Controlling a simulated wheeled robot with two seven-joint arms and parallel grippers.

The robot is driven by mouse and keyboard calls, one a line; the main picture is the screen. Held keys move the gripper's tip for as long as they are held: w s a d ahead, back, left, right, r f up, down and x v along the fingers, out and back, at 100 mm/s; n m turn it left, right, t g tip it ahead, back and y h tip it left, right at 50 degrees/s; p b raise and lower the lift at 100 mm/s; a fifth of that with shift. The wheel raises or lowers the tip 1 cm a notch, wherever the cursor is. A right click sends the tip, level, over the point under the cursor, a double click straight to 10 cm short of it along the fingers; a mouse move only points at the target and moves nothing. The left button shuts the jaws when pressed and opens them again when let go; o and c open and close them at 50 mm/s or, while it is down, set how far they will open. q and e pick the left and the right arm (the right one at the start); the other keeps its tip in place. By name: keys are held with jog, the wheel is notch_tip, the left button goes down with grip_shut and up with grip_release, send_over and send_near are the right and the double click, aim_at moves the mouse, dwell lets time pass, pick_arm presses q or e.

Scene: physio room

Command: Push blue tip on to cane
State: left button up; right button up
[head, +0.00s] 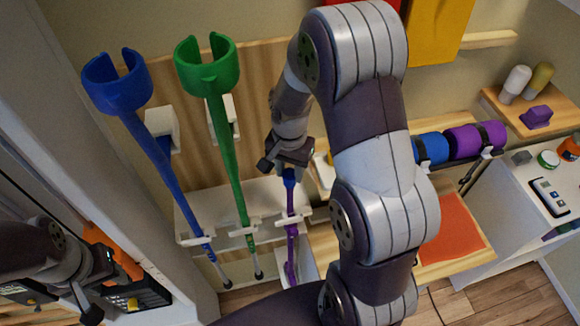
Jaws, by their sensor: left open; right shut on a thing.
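A purple cane (292,231) stands in the white rack with its handle low down. The blue tip (289,176) is at the top of this cane, in the jaws of my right gripper (284,165), which is shut on it. The tip looks in line with the cane; I cannot tell how far it is seated. My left gripper (99,291) is open at the lower left, away from the canes.
A blue crutch (160,155) and a green crutch (226,150) stand in the white rack (205,203) left of the purple cane. An orange object (112,250) and a black case (147,296) are near my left gripper. Purple and blue rolls (470,141) lie right.

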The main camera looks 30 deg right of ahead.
aim_at(290, 173)
jog(key=shift+f+b, duration=1.3)
jog(key=shift+f, duration=0.5)
dwell(0.4)
jog(key=o, duration=1.7)
notch_tip(290, 173, up, 3)
jog(key=p, duration=0.3)
jog(key=shift+r, duration=0.2)
jog(key=shift+r+p, duration=0.55)
jog(key=shift+r, duration=1.85)
